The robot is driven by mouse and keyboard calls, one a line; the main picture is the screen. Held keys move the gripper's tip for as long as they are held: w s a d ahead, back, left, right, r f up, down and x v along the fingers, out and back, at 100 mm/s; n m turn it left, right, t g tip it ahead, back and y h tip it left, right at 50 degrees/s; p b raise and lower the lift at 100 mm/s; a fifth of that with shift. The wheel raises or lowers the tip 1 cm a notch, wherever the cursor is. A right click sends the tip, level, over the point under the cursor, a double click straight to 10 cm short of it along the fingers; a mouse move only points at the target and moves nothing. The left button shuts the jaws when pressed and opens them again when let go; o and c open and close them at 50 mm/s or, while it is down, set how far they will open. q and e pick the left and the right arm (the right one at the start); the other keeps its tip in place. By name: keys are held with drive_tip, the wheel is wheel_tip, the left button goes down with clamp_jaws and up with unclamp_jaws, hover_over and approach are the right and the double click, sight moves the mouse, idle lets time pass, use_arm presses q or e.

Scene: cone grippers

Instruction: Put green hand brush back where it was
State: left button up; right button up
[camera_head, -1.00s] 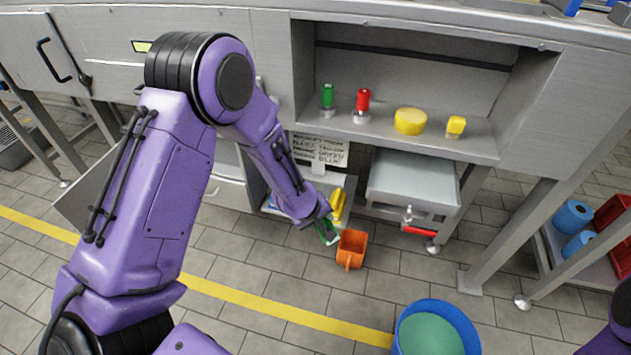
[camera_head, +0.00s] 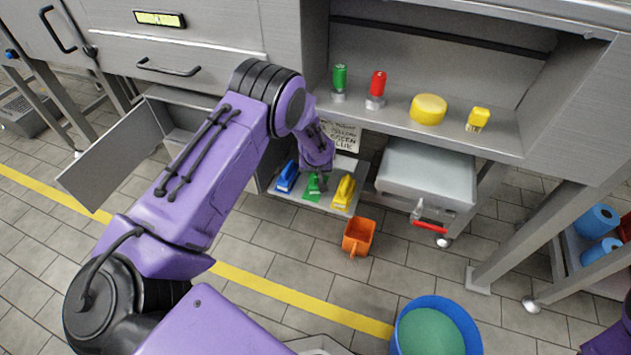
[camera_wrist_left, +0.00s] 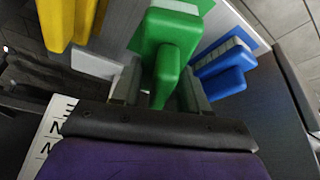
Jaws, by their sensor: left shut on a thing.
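The green hand brush (camera_head: 313,187) is in my left gripper (camera_head: 319,181) at the low shelf, between a blue brush (camera_head: 287,176) and a yellow brush (camera_head: 343,193). In the left wrist view the green brush (camera_wrist_left: 165,42) has its handle between the two fingers of my left gripper (camera_wrist_left: 158,92), which are shut on it. The yellow brush (camera_wrist_left: 68,20) is on its left there and the blue brush (camera_wrist_left: 222,70) on its right, both apart from it. I cannot tell whether the green brush touches the shelf. My right gripper is out of view.
The low shelf (camera_head: 323,207) sits under the metal counter. An orange scoop (camera_head: 358,238) lies on the floor in front. A grey box (camera_head: 428,172) is to the right. A blue bucket (camera_head: 437,306) stands at the front. An open cabinet door (camera_head: 105,178) is at left.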

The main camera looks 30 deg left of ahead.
use_arm(q)
drive_tip(key=f, duration=0.2)
drive_tip(key=f+b, duration=0.1)
drive_tip(key=shift+w+f, duration=0.25)
drive_tip(key=shift+f, duration=0.1)
drive_tip(key=shift+r, duration=0.15)
clamp_jaws()
drive_tip(key=o, duration=1.2)
unclamp_jaws()
